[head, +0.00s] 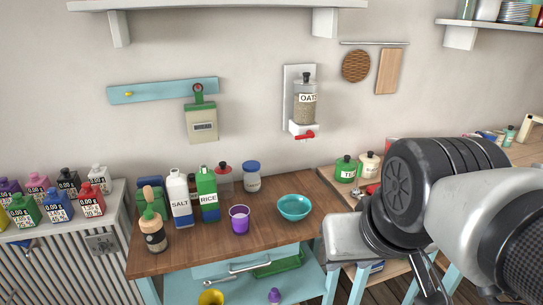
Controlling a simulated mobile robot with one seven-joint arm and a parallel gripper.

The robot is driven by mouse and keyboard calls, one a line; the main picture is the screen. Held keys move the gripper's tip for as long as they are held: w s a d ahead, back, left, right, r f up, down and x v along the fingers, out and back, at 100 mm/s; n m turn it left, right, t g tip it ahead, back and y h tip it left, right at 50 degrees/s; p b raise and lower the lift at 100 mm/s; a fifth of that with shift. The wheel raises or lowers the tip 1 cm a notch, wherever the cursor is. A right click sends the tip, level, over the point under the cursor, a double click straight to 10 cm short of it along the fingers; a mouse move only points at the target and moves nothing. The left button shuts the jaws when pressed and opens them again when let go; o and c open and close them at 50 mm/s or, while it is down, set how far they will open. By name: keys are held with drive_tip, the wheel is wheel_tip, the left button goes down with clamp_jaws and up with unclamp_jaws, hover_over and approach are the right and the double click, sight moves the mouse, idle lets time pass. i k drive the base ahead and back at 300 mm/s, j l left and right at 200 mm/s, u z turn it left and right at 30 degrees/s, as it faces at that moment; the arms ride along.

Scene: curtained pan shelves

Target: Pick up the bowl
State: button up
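A teal bowl (294,208) sits upright on the right part of the small wooden worktop (270,228), and it looks empty. My arm comes in from the right side of the head view. My gripper (350,240) is at the arm's end, to the right of and nearer than the bowl, with a visible gap between them. Its fingertips cannot be made out clearly, so I cannot tell whether it is open or shut. Nothing is seen held in it.
A purple cup (239,219) stands left of the bowl. A blue-lidded jar (252,177) stands behind. An oats dispenser (305,100) hangs on the wall above.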

sight(294, 208)
drive_tip(key=i+j, duration=0.1)
drive_tip(key=i, duration=0.4)
drive_tip(key=i+j+z, duration=0.1)
drive_tip(key=i, duration=0.4)
